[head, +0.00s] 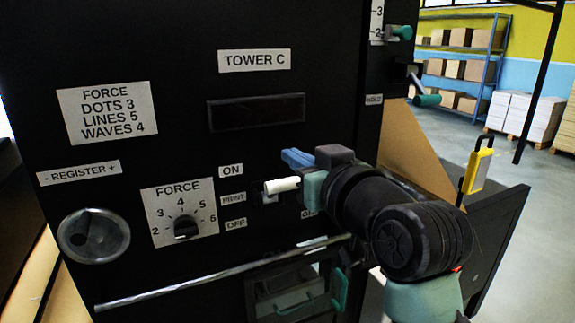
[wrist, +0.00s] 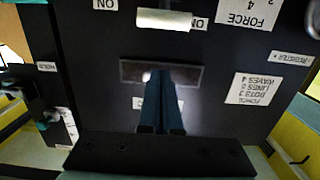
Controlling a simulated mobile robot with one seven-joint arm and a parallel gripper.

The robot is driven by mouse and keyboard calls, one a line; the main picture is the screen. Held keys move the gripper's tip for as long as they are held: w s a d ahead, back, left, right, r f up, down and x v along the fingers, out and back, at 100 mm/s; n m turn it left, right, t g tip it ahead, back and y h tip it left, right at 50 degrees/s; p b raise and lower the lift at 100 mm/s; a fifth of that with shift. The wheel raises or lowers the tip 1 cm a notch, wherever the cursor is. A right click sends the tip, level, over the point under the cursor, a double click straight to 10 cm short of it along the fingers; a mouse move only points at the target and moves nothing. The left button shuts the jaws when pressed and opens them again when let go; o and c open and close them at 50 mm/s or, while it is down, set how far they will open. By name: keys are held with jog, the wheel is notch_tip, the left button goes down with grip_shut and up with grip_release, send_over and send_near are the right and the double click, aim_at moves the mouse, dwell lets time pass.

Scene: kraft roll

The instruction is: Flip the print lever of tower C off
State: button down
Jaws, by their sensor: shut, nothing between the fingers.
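Tower C is a black panel with a "TOWER C" label (head: 254,60). Its print lever (head: 282,185) has a white cylindrical handle, to the right of the ON, PRINT (head: 233,197) and OFF (head: 235,224) labels. The handle sticks out at a height between ON and PRINT; its exact setting is hard to tell. It also shows at the top of the upside-down wrist view (wrist: 164,18). My gripper (head: 294,157), with blue fingers, is shut and empty just above the handle. In the wrist view its fingertips (wrist: 158,73) overlap the dark display window. I cannot tell whether they touch the lever.
A force dial (head: 187,228) and a round register knob (head: 93,236) are on the panel's left. A metal bar (head: 220,272) crosses below the lever, above a box with a green handle (head: 339,289). Green-handled levers (head: 427,100) stand at upper right.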

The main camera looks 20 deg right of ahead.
aim_at(289, 180)
jog(key=w, duration=0.1)
jog(key=w+p, duration=0.1)
jog(key=w, duration=0.1)
jog(key=w+p, duration=0.1)
jog(key=w, duration=0.1)
jog(key=shift+f, duration=0.25)
jog(key=shift+s+f, duration=0.3)
jog(key=shift+f, duration=0.2)
jog(key=shift+s+f, duration=0.25)
jog(key=shift+f, duration=0.25)
jog(key=shift+s+f+p, duration=0.35)
jog(key=shift+f+p, duration=0.15)
jog(key=shift+f, duration=0.25)
jog(key=shift+f, duration=0.1)
jog(key=shift+s+f+b, duration=0.15)
jog(key=shift+f+b, duration=0.15)
jog(key=shift+b, duration=0.7)
jog(key=shift+s+t, duration=0.1)
jog(key=shift+t, duration=0.3)
jog(key=shift+b, duration=0.45)
